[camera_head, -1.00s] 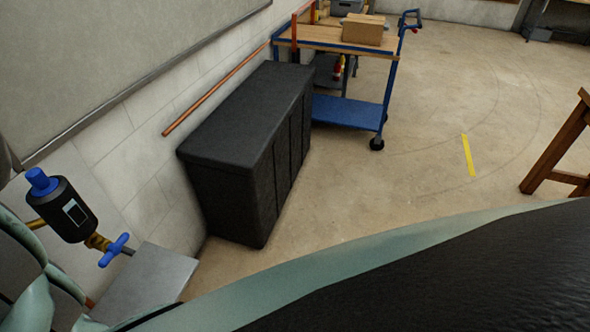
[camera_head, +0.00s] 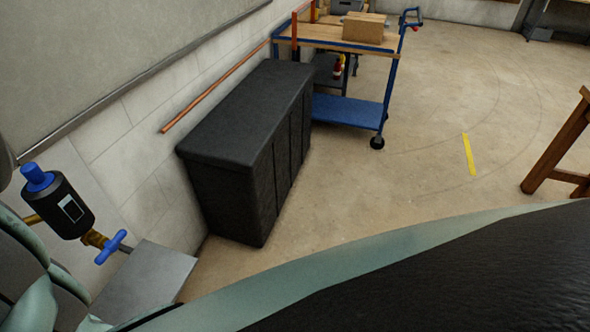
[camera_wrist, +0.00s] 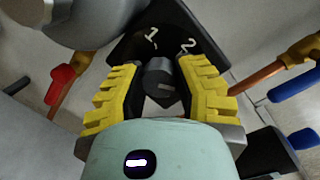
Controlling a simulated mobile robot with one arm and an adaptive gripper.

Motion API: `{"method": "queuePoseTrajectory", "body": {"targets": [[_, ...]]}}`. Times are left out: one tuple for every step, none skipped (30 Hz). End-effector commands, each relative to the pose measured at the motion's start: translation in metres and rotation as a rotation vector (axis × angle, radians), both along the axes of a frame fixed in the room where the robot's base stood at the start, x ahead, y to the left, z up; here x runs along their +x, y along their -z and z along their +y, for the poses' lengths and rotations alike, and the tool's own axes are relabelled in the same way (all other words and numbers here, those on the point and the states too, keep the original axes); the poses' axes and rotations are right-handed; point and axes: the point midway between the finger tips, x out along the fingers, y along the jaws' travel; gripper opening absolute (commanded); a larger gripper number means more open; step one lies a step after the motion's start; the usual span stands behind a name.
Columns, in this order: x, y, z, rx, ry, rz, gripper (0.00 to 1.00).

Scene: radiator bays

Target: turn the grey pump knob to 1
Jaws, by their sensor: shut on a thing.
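In the wrist view the grey pump knob (camera_wrist: 158,80) stands on a black dial plate (camera_wrist: 172,20). The white numbers 1 (camera_wrist: 151,34) and 2 (camera_wrist: 188,46) show above it, 1 to the left and 2 to the right. My gripper (camera_wrist: 160,74) is shut on the knob, with a yellow ribbed finger on each side of it. A small pale mark shows on the knob's lower part; I cannot tell which number the knob points to. The knob and gripper fingers are not in the head view.
A red-handled valve (camera_wrist: 61,85) is left of the gripper, and a copper pipe (camera_wrist: 262,76) is right. The head view shows a black cylinder (camera_head: 58,205), blue tap handle (camera_head: 111,247), black cabinet (camera_head: 235,165) and blue trolley (camera_head: 345,110).

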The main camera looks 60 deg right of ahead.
Motion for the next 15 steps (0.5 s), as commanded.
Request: {"method": "queuePoseTrajectory", "body": {"targets": [[0.0011,0.0024,-0.0011,-0.007,0.003,-0.010,0.00],[0.0011,0.0034,-0.0011,-0.014,0.004,-0.010,0.00],[0.0012,0.0033,-0.0011,-0.023,0.004,-0.014,0.00],[0.0013,0.0026,-0.0011,-0.028,0.003,-0.018,0.00],[0.0011,0.0029,-0.0012,-0.036,0.003,-0.020,0.00],[0.0008,0.0044,-0.0015,-0.048,0.004,-0.019,0.00],[0.0007,0.0041,-0.0016,-0.056,0.004,-0.022,0.00],[0.0010,0.0031,-0.0017,-0.062,0.005,-0.027,0.00],[0.0010,0.0031,-0.0018,-0.074,0.004,-0.030,0.00],[0.0010,0.0037,-0.0018,-0.082,0.005,-0.029,0.00],[0.0011,0.0035,-0.0018,-0.091,0.004,-0.032,0.00],[0.0014,0.0021,-0.0017,-0.100,0.004,-0.039,0.00],[0.0016,0.0017,-0.0016,-0.108,0.005,-0.041,0.00],[0.0016,0.0021,-0.0016,-0.117,0.005,-0.042,0.00],[0.0017,0.0025,-0.0017,-0.129,0.005,-0.044,0.00]]}}
